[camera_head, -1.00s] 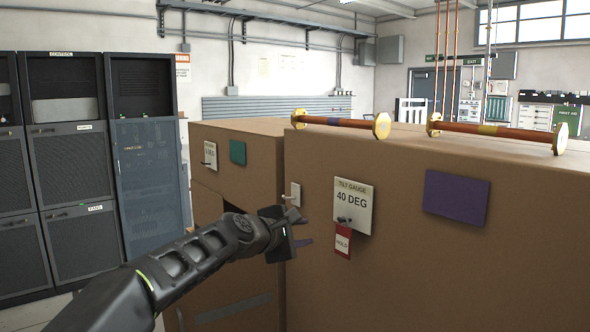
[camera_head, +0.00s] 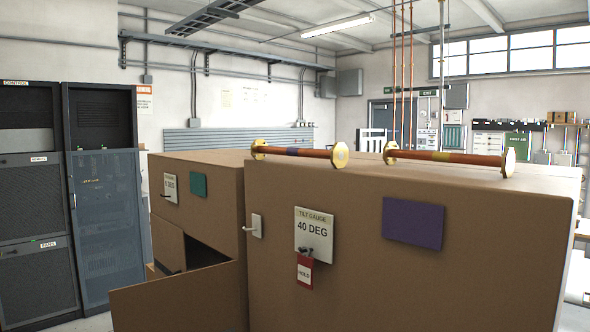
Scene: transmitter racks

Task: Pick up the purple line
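The purple line is a copper-coloured pipe (camera_head: 317,153) with a purple band and a gold flange at each end. It lies on top of the large brown cabinet (camera_head: 400,285), towards its left side. A second copper pipe (camera_head: 470,158), with a yellow band, lies to its right on the same top. A purple plate (camera_head: 413,223) is on the cabinet's front, right of a tilt gauge sign (camera_head: 314,234) reading 40 DEG. A red HOLD tag (camera_head: 305,271) hangs below the sign. Neither gripper shows now.
A second brown cabinet (camera_head: 224,210) with a green plate stands to the left. An open brown panel or drawer (camera_head: 180,300) juts out below it. Dark racks (camera_head: 105,220) stand at far left. Vertical copper pipes (camera_head: 402,80) hang behind the cabinets.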

